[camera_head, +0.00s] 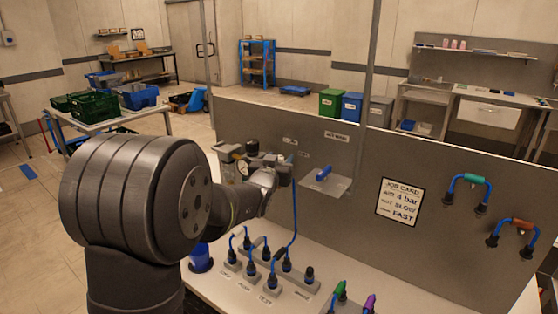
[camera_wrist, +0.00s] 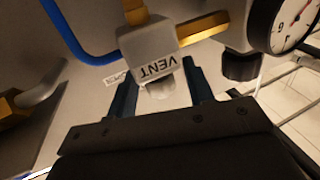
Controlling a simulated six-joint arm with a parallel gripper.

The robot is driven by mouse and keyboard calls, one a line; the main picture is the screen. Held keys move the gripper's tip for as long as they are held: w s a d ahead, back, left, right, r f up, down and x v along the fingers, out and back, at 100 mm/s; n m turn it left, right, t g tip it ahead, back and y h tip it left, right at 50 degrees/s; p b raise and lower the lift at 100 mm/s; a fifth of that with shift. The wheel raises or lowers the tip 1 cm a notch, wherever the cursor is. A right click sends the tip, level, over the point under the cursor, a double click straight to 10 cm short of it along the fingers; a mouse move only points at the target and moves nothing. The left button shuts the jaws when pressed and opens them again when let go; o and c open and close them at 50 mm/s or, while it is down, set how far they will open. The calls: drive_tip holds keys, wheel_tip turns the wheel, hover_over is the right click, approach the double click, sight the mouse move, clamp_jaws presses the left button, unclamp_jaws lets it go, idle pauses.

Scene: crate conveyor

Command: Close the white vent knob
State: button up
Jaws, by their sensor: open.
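The white vent knob (camera_wrist: 160,88) is a pale rounded cap under a grey block (camera_wrist: 148,52) lettered VENT, in the wrist view. My gripper (camera_wrist: 160,92) is open, with one dark finger on each side of the knob. I cannot tell whether either finger touches it. In the head view my arm reaches to the fittings on the grey panel, and the knob cannot be made out there.
A dial gauge (camera_wrist: 294,22) with a black fitting sits right of the knob, and brass pipes (camera_wrist: 202,27) join the block. A blue hose (camera_wrist: 75,40) curves at left. Several hose plugs stand on the bench (camera_head: 222,287). A job card (camera_head: 400,202) hangs on the panel (camera_head: 450,240).

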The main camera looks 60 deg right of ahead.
drive_tip(key=c, duration=1)
drive_tip(key=shift+d+r+n+t, duration=0.15)
drive_tip(key=shift+n+t, duration=0.25)
drive_tip(key=shift+t, duration=0.2)
drive_tip(key=shift+n+t+y, duration=0.3)
drive_tip(key=shift+t+y, duration=0.1)
drive_tip(key=o, duration=1)
